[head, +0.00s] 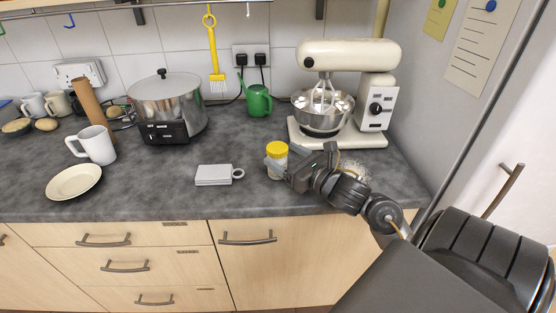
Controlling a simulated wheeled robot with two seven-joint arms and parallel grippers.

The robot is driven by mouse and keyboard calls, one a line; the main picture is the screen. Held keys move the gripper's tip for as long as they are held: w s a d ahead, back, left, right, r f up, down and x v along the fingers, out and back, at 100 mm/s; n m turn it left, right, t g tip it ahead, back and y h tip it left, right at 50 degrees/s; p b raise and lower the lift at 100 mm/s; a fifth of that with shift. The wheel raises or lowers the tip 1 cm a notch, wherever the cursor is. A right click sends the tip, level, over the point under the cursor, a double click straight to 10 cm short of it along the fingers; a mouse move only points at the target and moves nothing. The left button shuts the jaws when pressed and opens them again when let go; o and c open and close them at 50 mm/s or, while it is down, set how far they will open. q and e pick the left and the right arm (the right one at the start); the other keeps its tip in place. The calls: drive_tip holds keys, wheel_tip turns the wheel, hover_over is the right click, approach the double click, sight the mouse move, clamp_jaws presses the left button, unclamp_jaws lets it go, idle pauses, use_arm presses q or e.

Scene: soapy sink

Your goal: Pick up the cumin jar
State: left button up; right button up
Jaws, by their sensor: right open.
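A small jar with a yellow lid (277,159), which looks like the cumin jar, stands upright on the grey worktop near its front edge. Its body is pale and its label is too small to read. My right gripper (285,169) is at the jar's right side with its fingers open. A finger reaches across the lower part of the jar, and I cannot tell whether it touches. My left gripper is not in view.
A cream stand mixer (349,55) stands behind and right of my right gripper. A green watering can (258,101), slow cooker (167,105), white mug (98,145) and plate (74,182) stand farther back or left. Worktop is clear between box and plate.

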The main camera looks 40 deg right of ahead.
sight(273, 149)
drive_tip(key=w, duration=0.1)
drive_tip(key=w+p, duration=0.1)
drive_tip(key=w, duration=0.2)
drive_tip(key=shift+a, duration=0.25)
drive_tip(key=shift+w, duration=0.25)
drive_tip(key=c, duration=1.1)
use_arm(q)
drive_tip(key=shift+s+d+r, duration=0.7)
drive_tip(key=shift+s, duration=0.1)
